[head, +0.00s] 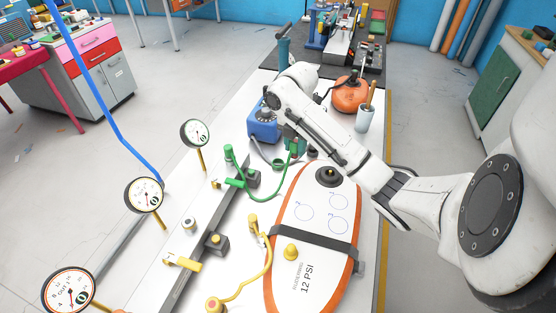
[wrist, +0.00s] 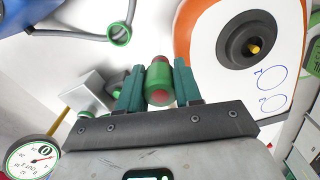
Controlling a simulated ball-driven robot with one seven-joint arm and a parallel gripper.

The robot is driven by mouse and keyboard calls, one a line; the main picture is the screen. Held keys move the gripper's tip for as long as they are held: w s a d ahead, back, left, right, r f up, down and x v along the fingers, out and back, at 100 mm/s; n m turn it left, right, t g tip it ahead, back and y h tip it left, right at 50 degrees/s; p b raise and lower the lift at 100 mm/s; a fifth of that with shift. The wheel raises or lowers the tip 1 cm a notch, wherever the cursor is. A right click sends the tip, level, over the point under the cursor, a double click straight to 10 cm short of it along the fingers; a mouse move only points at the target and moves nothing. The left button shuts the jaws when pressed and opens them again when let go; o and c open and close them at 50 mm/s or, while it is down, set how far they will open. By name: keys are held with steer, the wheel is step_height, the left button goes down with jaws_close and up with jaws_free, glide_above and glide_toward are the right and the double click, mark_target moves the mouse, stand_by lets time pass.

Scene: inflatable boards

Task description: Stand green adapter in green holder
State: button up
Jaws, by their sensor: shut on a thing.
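My gripper (wrist: 159,85) is shut on the green adapter (wrist: 159,82), a short green cylinder with reddish ends, held between two teal fingers in the wrist view. In the head view my gripper (head: 294,138) is over the white table beside the blue pump, and the adapter is hard to make out there. Green fittings and a green hose (head: 229,152) stand left of my gripper along the dark rail. I cannot tell for sure which green part is the green holder. A green ring (wrist: 120,34) ends a grey hose in the wrist view, apart from the adapter.
The orange-rimmed inflatable board (head: 328,255) lies strapped on the table, its black valve (head: 327,176) near my gripper. The blue pump (head: 263,125), an orange ball-like container (head: 350,93) and a white cup (head: 364,118) stand around. Gauges (head: 144,195) line the left side.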

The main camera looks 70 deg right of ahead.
steer(key=w+d+f+b, duration=0.1)
steer(key=w+f, duration=0.1)
steer(key=w+d+f+b, duration=0.1)
steer(key=w+f+b, duration=0.1)
steer(key=w+d+f+b, duration=0.1)
steer(key=w, duration=0.1)
steer(key=shift+d+f, duration=0.1)
steer(key=shift+f, duration=0.3)
steer(key=shift+w+d+f, duration=0.15)
steer(key=shift+w+f, duration=0.1)
steer(key=shift+f, duration=0.15)
steer(key=shift+w+d+f, duration=0.1)
steer(key=shift+w+f, duration=0.1)
steer(key=shift+f, duration=1.65)
steer(key=shift+f, duration=0.1)
steer(key=o, duration=1)
step_height(320, 180, up, 12)
steer(key=shift+r+p, duration=0.15)
steer(key=shift+p, duration=0.65)
